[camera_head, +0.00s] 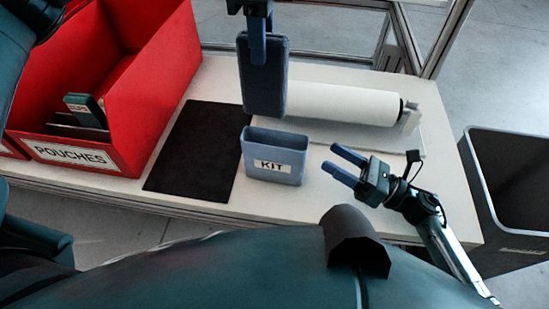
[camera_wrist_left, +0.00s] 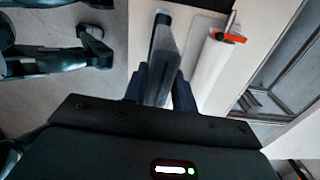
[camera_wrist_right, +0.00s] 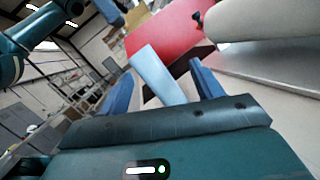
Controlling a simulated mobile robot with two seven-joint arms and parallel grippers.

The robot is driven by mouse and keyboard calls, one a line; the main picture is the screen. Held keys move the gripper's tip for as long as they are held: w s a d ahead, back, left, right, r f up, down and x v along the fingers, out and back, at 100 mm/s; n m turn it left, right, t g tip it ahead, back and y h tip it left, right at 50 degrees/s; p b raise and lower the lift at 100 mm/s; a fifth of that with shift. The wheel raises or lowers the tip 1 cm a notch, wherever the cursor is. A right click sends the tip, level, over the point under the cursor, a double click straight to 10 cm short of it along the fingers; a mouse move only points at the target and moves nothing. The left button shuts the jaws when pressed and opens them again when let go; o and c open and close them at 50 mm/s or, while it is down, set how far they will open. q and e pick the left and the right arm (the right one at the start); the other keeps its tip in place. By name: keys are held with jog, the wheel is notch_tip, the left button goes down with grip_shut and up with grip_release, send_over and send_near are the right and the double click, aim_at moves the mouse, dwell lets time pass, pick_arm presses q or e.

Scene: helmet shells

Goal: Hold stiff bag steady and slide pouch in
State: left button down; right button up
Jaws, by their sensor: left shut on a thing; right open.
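The stiff bag (camera_head: 273,156), light blue with a KIT label, stands upright and open-topped on the white table. A dark blue-grey pouch (camera_head: 263,85) hangs above and behind its mouth in the head view, seemingly apart from it. My left gripper (camera_head: 258,50) is shut on the pouch's upper part; the pouch also shows between its fingers in the left wrist view (camera_wrist_left: 165,62). My right gripper (camera_head: 338,162) is open and empty, right of the bag, fingers pointing toward it. In the right wrist view the bag (camera_wrist_right: 158,75) appears between the fingers, beyond them.
A red bin (camera_head: 160,95) labelled POUCHES, holding at least one pouch (camera_head: 84,108), stands at the left. A black mat (camera_head: 195,155) lies left of the bag. A white roll (camera_head: 345,103) lies behind it. A dark open bin (camera_head: 510,170) stands off the table's right end.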

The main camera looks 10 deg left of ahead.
aim_at(282, 162)
notch_tip(282, 162, down, 3)
jog(key=n+g, duration=0.2)
jog(key=n, duration=0.2)
jog(key=n+g+h, duration=0.1)
jog(key=n+g, duration=0.2)
jog(key=n, duration=0.1)
jog(key=shift+s+f+g, duration=0.15)
jog(key=shift+g, duration=0.15)
jog(key=shift+a, duration=6)
jog(key=shift+c, duration=0.3)
jog(key=c, duration=1)
